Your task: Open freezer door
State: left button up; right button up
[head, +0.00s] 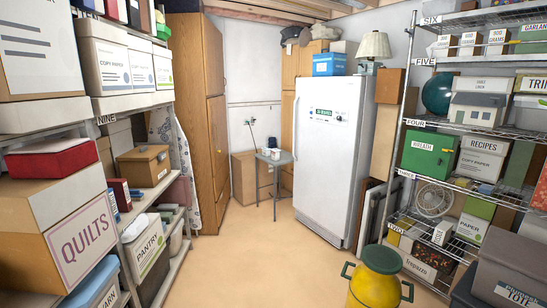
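The white upright freezer (327,155) stands at the back, right of the middle. Its door appears shut, with a small dark label on the upper part. A long vertical handle (296,142) seems to run along the door's left edge. Neither of my grippers shows in the head view.
A small grey stool (274,158) stands left of the freezer. Shelves with boxes line the left (140,100) and wire shelves the right (420,122). A yellow can (376,280) stands at the front right. The floor (240,260) between is clear.

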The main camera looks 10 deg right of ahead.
aim_at(326, 148)
jog(key=i, duration=2.95)
